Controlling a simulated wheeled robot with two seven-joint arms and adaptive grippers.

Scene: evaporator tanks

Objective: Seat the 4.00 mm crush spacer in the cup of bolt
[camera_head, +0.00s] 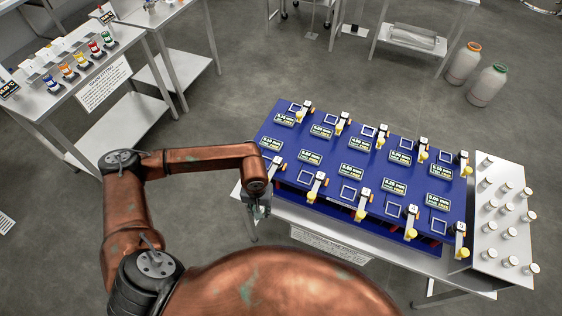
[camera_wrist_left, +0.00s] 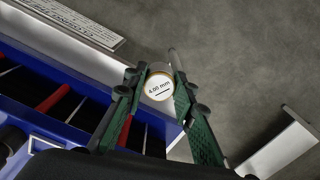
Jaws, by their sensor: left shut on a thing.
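My left gripper (camera_head: 258,208) hangs off the near left corner of the blue rack in the head view. In the left wrist view the gripper (camera_wrist_left: 158,84) is shut on a short round spacer (camera_wrist_left: 159,90) with a white face marked "4.00 mm" and a tan rim. The spacer sits between the green fingers. The blue rack (camera_head: 335,172) carries several labelled plates, square outlined openings and yellow-tipped levers. Its plate lettering is too small to read surely. I cannot tell which part is the bolt's cup. My right gripper is not in view.
A pale stand (camera_head: 484,228) with several white-capped cylinders adjoins the rack's right end. A steel table (camera_head: 70,97) with coloured items stands at upper left. Two capped bottles (camera_head: 464,63) (camera_head: 487,86) stand on the floor at upper right. Open floor lies left of the rack.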

